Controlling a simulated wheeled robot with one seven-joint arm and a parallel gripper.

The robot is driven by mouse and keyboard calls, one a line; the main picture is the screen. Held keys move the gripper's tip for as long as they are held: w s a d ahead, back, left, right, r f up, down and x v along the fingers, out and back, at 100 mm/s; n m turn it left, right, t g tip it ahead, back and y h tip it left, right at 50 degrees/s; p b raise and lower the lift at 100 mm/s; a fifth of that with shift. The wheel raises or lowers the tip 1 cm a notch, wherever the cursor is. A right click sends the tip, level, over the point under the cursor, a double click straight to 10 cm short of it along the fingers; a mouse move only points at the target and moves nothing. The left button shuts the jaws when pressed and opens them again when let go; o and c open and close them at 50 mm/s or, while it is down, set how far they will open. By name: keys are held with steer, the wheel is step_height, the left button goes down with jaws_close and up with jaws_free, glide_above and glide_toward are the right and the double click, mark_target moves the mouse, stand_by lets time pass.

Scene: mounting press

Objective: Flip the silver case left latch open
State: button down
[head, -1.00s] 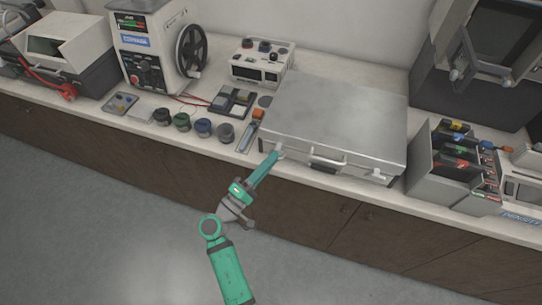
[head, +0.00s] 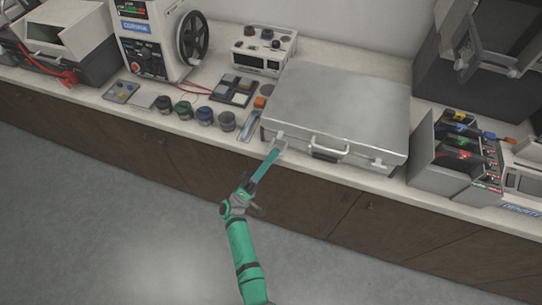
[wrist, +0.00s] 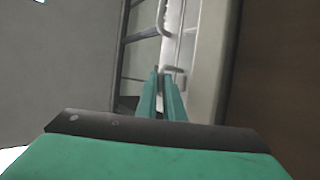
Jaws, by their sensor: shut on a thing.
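The silver case (head: 338,105) lies closed on the counter, its front facing me. Its handle (head: 328,152) is at the middle of the front, and a right latch (head: 381,161) shows near the right end. The left latch (head: 281,137) is on the front near the left corner. My gripper (head: 277,149) reaches up to it from below and in front, with narrow fingers shut on the latch. In the wrist view, the fingertips (wrist: 166,75) meet at the small pale latch (wrist: 177,70). The fingers partly hide it, so its exact angle is unclear.
Several jars (head: 204,116) and a small tray of blocks (head: 234,91) stand left of the case. A grey organiser (head: 432,160) is close on its right. A narrow strip of counter runs before the case. The floor (head: 110,220) in front is clear.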

stand_by(0.4)
steer(key=c, duration=1.9)
jaws_free()
steer(key=shift+f, duration=0.1)
steer(key=v, duration=1)
steer(key=shift+a+f, duration=0.25)
steer(key=shift+s, duration=0.2)
